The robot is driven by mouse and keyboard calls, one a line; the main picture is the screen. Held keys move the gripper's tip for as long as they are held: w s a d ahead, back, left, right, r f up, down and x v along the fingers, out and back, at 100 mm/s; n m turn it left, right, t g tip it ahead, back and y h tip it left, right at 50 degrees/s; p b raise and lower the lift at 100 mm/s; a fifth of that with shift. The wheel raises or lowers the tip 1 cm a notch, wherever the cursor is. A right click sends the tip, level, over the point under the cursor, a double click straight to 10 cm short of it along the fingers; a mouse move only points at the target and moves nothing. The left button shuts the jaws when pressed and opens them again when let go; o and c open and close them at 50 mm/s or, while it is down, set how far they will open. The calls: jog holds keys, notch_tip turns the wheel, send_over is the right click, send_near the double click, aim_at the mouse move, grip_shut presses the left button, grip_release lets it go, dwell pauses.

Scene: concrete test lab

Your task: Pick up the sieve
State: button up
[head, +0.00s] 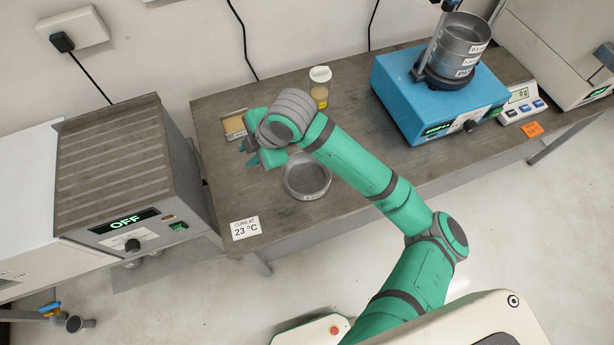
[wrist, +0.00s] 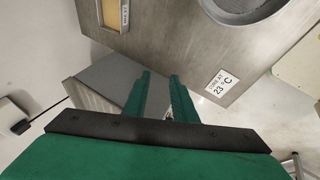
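A round, shallow grey metal sieve (head: 307,177) lies on the table near its front edge. It also shows, cut off by the frame, at the top right of the wrist view (wrist: 240,14). My gripper (head: 248,152) is above the table, to the left of the sieve and apart from it. In the wrist view its two green fingers (wrist: 160,78) are spread with an empty gap between them. More grey sieves (head: 462,45) stand stacked on a blue shaker (head: 425,95) at the back right.
A wooden-looking tray (head: 233,127) and a lidded jar (head: 320,87) stand near my wrist. A "cure at 23 °C" card (head: 245,228) lies at the table's front left corner. An oven marked OFF (head: 120,170) stands left of the table. A scale (head: 522,102) is at right.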

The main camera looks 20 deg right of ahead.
jog(key=s+d+f+n+g+h, duration=0.1)
jog(key=s+d+f+g+h, duration=0.1)
jog(key=s+d, duration=0.45)
jog(key=s+d+f+g+h, duration=0.2)
jog(key=s+d, duration=0.1)
jog(key=d, duration=0.6)
send_over(322, 189)
jog(key=shift+h, duration=0.3)
notch_tip(322, 189, down, 4)
jog(key=shift+a+f, duration=0.1)
jog(key=shift+f, duration=3.1)
jog(key=shift+w, duration=0.1)
grip_shut()
